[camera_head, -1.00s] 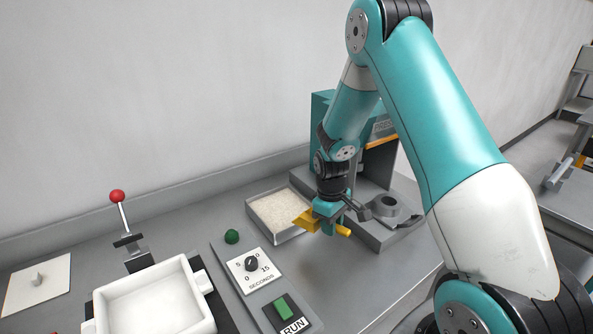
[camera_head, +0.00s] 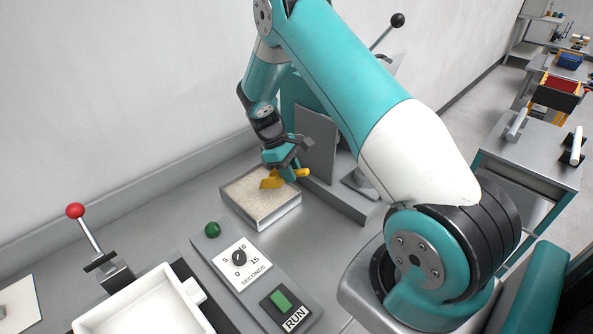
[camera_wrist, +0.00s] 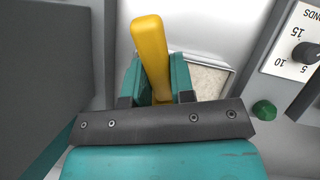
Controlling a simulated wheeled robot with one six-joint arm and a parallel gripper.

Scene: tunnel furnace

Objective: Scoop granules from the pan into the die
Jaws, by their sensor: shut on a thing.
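The pan (camera_head: 283,217) is a shallow metal tray of pale granules (camera_head: 240,192), left of the press in the head view. My gripper (camera_head: 287,172) is shut on the yellow scoop (camera_head: 271,181), whose handle (camera_wrist: 152,52) stands between the teal fingers in the wrist view. The scoop's head is over the right part of the pan; I cannot tell whether it touches the granules or holds any. Part of the pan (camera_wrist: 228,75) shows behind the fingers in the wrist view. The die is not visible now; my arm covers much of the press area.
The press (camera_head: 318,145) stands right of the pan, close to my gripper. In front is a control panel with a dial (camera_head: 239,258), a green knob (camera_head: 212,229) and a RUN switch (camera_head: 281,299). A white open box (camera_head: 150,300) and a red-knobbed lever (camera_head: 76,211) are at left.

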